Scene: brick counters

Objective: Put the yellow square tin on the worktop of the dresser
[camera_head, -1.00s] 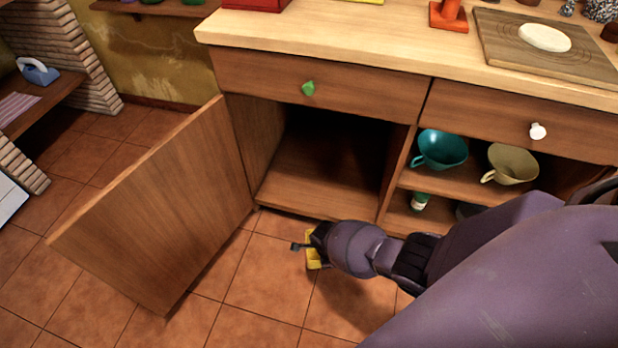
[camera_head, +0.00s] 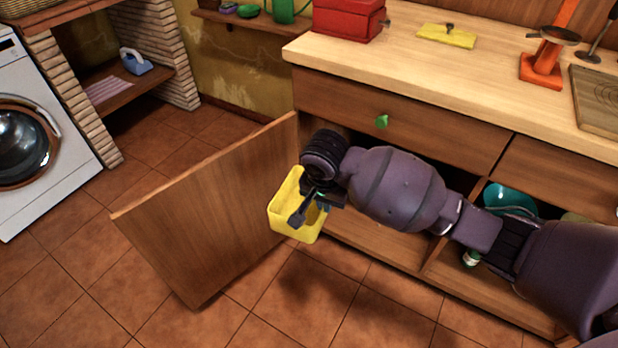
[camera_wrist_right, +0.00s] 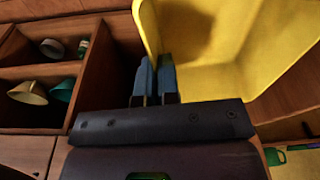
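The yellow square tin (camera_head: 283,212) is in the air in front of the dresser's lower cabinet, close to the open door. It is open-topped and looks tilted. My right gripper (camera_head: 311,204) is shut on its wall. The right wrist view shows the two blue-grey fingers (camera_wrist_right: 156,78) close together at the wall of the tin (camera_wrist_right: 215,50). The dresser's pale wooden worktop (camera_head: 410,72) is above and behind the tin. My left gripper is not in view.
The open cabinet door (camera_head: 205,215) juts out left of the tin. On the worktop stand a red box (camera_head: 347,18), a flat yellow item (camera_head: 446,36), an orange stand (camera_head: 543,65) and a wooden board (camera_head: 598,95). The worktop's front left is clear.

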